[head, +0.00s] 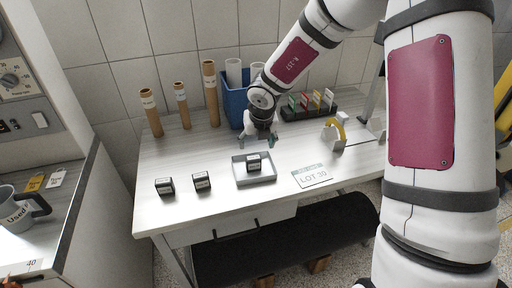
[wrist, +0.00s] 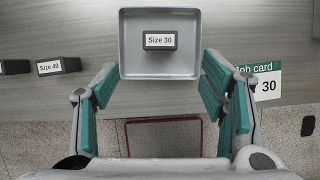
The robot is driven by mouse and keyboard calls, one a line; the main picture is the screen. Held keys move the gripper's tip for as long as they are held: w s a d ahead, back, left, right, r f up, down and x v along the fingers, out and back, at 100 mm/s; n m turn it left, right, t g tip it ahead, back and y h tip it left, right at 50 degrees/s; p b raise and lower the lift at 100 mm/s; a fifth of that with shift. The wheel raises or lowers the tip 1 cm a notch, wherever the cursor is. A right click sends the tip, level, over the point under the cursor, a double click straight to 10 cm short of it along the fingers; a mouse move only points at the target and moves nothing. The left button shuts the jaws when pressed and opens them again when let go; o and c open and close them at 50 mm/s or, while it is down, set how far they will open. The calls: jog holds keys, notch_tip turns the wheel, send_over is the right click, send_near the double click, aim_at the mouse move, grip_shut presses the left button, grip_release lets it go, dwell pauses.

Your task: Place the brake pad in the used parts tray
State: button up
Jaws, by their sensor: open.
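A shallow grey tray (head: 268,179) lies on the table; it also shows in the wrist view (wrist: 130,68). A small dark block labelled "Size 30" (wrist: 160,46) sits inside it, near its middle, also seen in the head view (head: 254,165). I cannot tell whether any block is a brake pad, and I read no used-parts label on the tray. My gripper (head: 257,141) is above the table, by the tray's back edge in the head view. In the wrist view its green-padded fingers (wrist: 158,85) are spread apart and empty.
Two more dark blocks (head: 165,186) (head: 202,181) stand left of the tray; one reads "Size 40" (wrist: 59,65). A job card (head: 312,176) marked 30 lies right. Cardboard tubes (head: 211,94), a blue bin (head: 236,105) and a card rack (head: 309,110) stand behind.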

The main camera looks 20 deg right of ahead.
notch_tip(320, 180, up, 12)
jog(key=w+a+n+t, duration=0.2)
jog(key=n+t, duration=0.2)
jog(key=n, duration=0.4)
jog(key=s+a+r+n+t+y, duration=0.1)
jog(key=s+a+r+n+y, duration=0.15)
jog(key=r+n, duration=0.25)
jog(key=s+a+r+n+y, duration=0.1)
jog(key=s+a+r+n, duration=0.2)
jog(key=s+r+n, duration=0.15)
jog(key=s+a+r+n+g, duration=0.2)
jog(key=s+r+n, duration=0.2)
jog(key=s+n, duration=0.7)
jog(key=s+d+f+n+g+h, duration=0.1)
jog(key=s+d+n, duration=0.3)
jog(key=s, duration=0.4)
jog(key=s+d+f+n+g+h, duration=0.1)
jog(key=s+d+n, duration=0.3)
jog(key=s, duration=0.4)
jog(key=shift+s+d+h, duration=0.25)
jog(key=shift+d+h, duration=0.3)
jog(key=shift+d, duration=0.2)
